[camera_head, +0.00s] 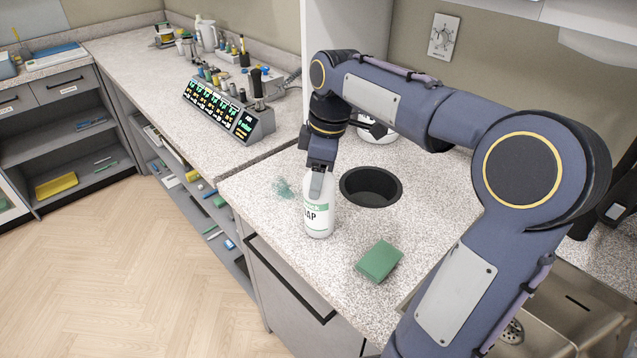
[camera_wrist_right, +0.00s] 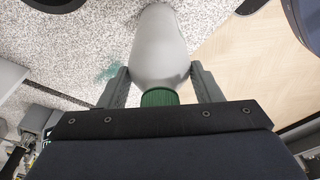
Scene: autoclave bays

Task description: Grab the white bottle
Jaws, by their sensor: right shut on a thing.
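The white bottle (camera_head: 319,214) stands upright on the speckled counter in the head view, with a green band and dark lettering on its label. My right gripper (camera_head: 318,184) comes down on it from above and is shut on its upper part. In the right wrist view the white bottle (camera_wrist_right: 160,50) lies between the two fingers of my right gripper (camera_wrist_right: 160,82), its green neck nearest the palm. The gripper hides the bottle's top in the head view. My left gripper is not in view.
A round black opening (camera_head: 371,187) is in the counter just right of the bottle. A green block (camera_head: 379,261) lies in front of it. A metal sink (camera_head: 560,310) is at the lower right. A device with lit displays (camera_head: 230,112) stands on the far counter.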

